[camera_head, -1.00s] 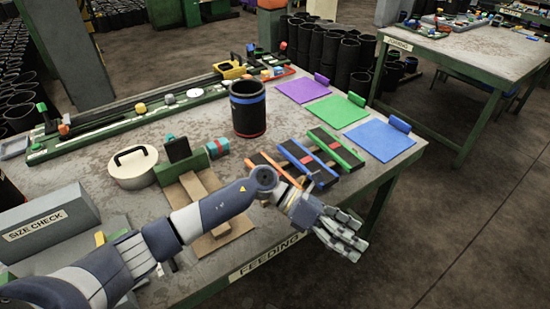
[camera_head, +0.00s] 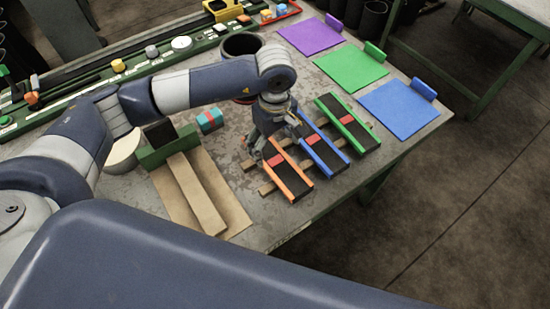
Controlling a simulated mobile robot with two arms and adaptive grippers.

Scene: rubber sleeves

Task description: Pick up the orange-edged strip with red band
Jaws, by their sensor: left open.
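The orange-edged strip (camera_head: 290,178) is black with orange long edges and a red band (camera_head: 276,160). It lies at the left of a row of three strips on wooden slats, on the table's front part. My left gripper (camera_head: 264,147) is open and points down over the strip's upper end. Its fingers hide that end, and I cannot tell whether they touch it. The blue-edged strip (camera_head: 324,152) and the green-edged strip (camera_head: 349,126) lie to the right, each with a red band. My right gripper is out of view.
Purple (camera_head: 310,37), green (camera_head: 350,68) and blue (camera_head: 400,108) mats lie at the back right. A black cylinder (camera_head: 242,44) stands behind my arm. A green block with wooden boards (camera_head: 195,195) lies to the left. The table's front edge is close to the strips.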

